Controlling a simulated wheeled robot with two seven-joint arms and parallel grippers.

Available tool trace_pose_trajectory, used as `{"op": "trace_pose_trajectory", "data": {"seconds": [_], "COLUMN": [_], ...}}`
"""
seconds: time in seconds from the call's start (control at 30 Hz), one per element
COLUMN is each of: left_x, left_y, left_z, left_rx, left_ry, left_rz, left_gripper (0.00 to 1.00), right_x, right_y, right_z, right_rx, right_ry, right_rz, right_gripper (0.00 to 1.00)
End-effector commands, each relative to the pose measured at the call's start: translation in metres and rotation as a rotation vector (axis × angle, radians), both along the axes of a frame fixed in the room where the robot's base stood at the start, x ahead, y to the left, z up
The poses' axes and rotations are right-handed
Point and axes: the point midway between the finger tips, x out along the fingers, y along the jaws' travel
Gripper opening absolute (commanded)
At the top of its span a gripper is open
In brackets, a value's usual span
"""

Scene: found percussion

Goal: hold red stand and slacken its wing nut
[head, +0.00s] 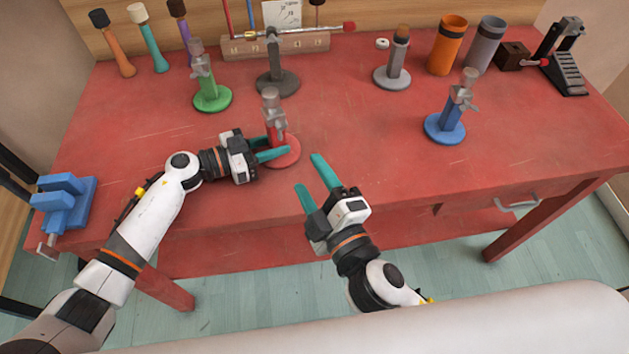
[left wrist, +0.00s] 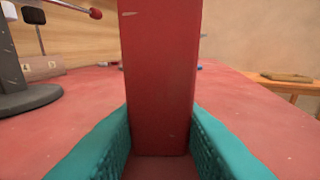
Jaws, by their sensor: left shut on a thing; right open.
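The red stand (head: 284,150) stands upright on the red table near its front middle. Its grey metal top with the wing nut (head: 271,105) is above my left gripper. My left gripper (head: 272,152) is shut on the red stand's post, low down and just above the base. In the left wrist view the red post (left wrist: 160,80) fills the middle between the two teal fingers (left wrist: 160,150). The wing nut is out of that view. My right gripper (head: 312,178) is open and empty, right of and in front of the red stand, apart from it.
A green stand (head: 212,98) and a dark stand (head: 277,80) stand behind the red one. A blue stand (head: 446,127) and a grey stand (head: 392,76) are to the right. A blue vise (head: 65,204) sits at the left edge.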

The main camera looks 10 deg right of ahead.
Motion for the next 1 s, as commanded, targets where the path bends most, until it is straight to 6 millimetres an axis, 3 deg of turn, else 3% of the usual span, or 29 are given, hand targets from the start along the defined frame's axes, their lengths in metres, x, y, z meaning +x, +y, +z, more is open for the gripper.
{"op": "trace_pose_trajectory", "data": {"seconds": [0.47,0.5,0.63,1.0], "left_x": [-0.0005,-0.0005,-0.0004,-0.002], "left_y": [-0.0001,-0.0001,-0.0001,0.0075], "left_z": [-0.0007,-0.0007,-0.0005,-0.0001], "left_rx": [0.001,0.001,0.001,0.002], "left_ry": [0.0,0.0,0.0,0.0], "left_rz": [-0.001,-0.001,-0.001,0.001], "left_gripper": [0.16,0.36,0.54,0.54], "right_x": [-0.0049,-0.0049,-0.0048,-0.0048], "right_y": [-0.0015,-0.0015,-0.0015,-0.0014], "right_z": [0.0,0.0,0.0,0.0], "right_rx": [0.0,0.0,0.0,0.0], "right_ry": [0.0,0.0,0.0,0.0], "right_rz": [0.0,0.0,0.0,0.0], "right_gripper": [0.6,0.6,0.6,0.6]}}
